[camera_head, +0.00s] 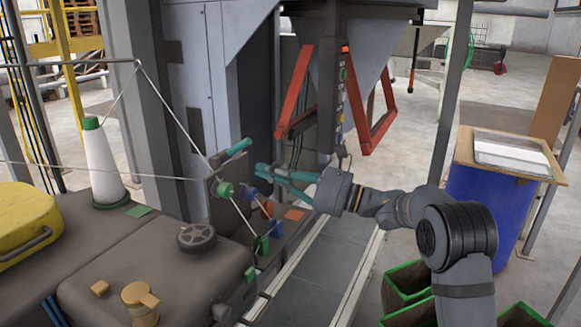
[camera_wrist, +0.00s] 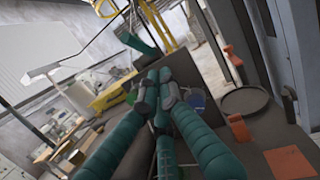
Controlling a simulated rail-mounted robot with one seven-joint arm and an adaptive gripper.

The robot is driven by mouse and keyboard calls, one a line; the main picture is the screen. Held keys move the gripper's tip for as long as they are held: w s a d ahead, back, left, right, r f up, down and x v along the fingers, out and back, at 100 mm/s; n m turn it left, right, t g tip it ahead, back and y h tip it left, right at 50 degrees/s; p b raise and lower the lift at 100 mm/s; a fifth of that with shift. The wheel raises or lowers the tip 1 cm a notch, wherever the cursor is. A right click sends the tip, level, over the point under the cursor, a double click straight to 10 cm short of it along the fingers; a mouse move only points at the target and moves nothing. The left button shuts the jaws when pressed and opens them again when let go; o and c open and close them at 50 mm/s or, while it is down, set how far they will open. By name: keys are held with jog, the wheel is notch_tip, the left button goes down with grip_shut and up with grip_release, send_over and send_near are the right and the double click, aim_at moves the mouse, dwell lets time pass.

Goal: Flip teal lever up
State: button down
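The teal lever (camera_head: 238,147) is a short cylinder handle tilted up to the right, at the top of a dark upright plate on the machine. In the wrist view a teal handle (camera_wrist: 137,38), which looks like this lever, lies beyond my fingertips, up and to the left. My gripper (camera_head: 264,172) has long teal fingers pointing left toward the plate, just right of and below the lever. A small gap shows between the fingertips and the lever. In the wrist view, the fingers (camera_wrist: 160,92) run close together at their tips; I cannot tell how far apart they are.
A green knob (camera_head: 223,189) and a blue knob (camera_head: 249,193) sit on the plate near my fingers. A red-framed hopper (camera_head: 376,125) stands behind. A white cone (camera_head: 101,165) and a yellow case (camera_head: 24,219) are at left. Thin cables cross near the plate.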

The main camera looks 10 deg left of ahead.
aim_at(234, 150)
jog(key=a+r+p, duration=0.1)
jog(key=a+r, duration=0.1)
jog(key=r, duration=0.1)
jog(key=shift+s+r+p, duration=0.1)
jog(key=shift+p, duration=0.3)
jog(key=shift+r, duration=0.1)
jog(key=shift+r+h+p, duration=0.2)
jog(key=shift+h+p, duration=0.1)
jog(key=shift+p, duration=0.35)
